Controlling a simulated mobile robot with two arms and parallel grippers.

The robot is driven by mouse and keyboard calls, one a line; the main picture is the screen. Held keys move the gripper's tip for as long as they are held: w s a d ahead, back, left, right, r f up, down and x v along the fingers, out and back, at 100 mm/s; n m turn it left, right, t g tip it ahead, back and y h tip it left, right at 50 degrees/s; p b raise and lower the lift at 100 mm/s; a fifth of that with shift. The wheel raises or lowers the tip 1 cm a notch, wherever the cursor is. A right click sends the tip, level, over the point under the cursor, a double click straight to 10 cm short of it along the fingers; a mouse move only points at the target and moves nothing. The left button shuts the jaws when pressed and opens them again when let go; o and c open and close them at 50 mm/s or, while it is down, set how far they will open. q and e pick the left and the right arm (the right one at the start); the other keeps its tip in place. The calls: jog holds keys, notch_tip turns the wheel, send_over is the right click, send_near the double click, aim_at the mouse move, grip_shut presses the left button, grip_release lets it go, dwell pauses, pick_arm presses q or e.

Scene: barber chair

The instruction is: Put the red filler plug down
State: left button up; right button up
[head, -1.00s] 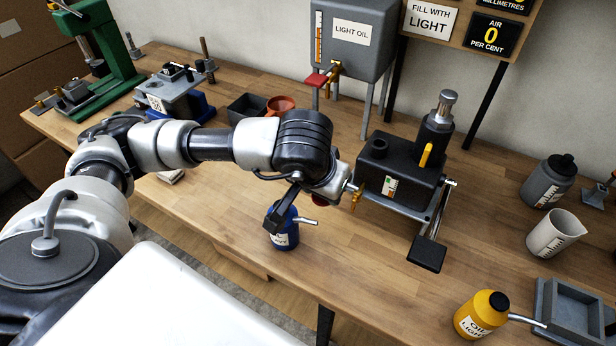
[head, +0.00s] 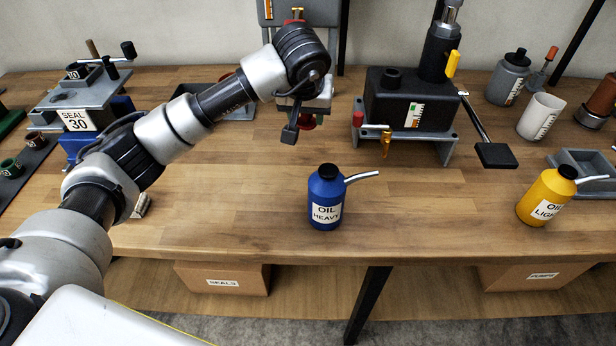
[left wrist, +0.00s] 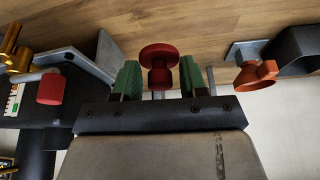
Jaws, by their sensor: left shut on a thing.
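The red filler plug (left wrist: 158,58) has a wide round head and a narrower stem. It sits between the green finger pads of my left gripper (left wrist: 159,80) in the left wrist view. The gripper is shut on it. In the head view the plug (head: 307,122) shows only partly, below my left gripper (head: 298,118), above the wooden bench (head: 230,205). It is left of the black pump unit (head: 405,100) and behind the blue heavy oil can (head: 326,205). I cannot tell its exact height above the bench. My right gripper is not in view.
The pump has a red knob (head: 358,118), a brass spout and a pedal (head: 496,155). A yellow oil can (head: 545,198) and grey tray (head: 585,170) stand at right. An orange funnel (left wrist: 257,75) shows in the wrist view. Bench space left of the blue can is clear.

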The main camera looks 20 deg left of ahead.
pick_arm(q)
jog(key=shift+w+d+f, duration=0.15)
jog(key=shift+w+f, duration=0.25)
jog(key=shift+f, duration=0.05)
send_over(309, 156)
jog(key=s, duration=0.1)
notch_tip(309, 156, down, 5)
jog(key=shift+s+d, duration=0.15)
jog(key=shift+f+p, duration=0.3)
jog(key=shift+f, duration=0.35)
notch_tip(309, 156, down, 3)
jog(key=shift+f, duration=0.1)
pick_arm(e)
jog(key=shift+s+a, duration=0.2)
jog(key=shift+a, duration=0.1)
pick_arm(q)
jog(key=shift+f, duration=0.2)
jog(key=o, duration=0.9)
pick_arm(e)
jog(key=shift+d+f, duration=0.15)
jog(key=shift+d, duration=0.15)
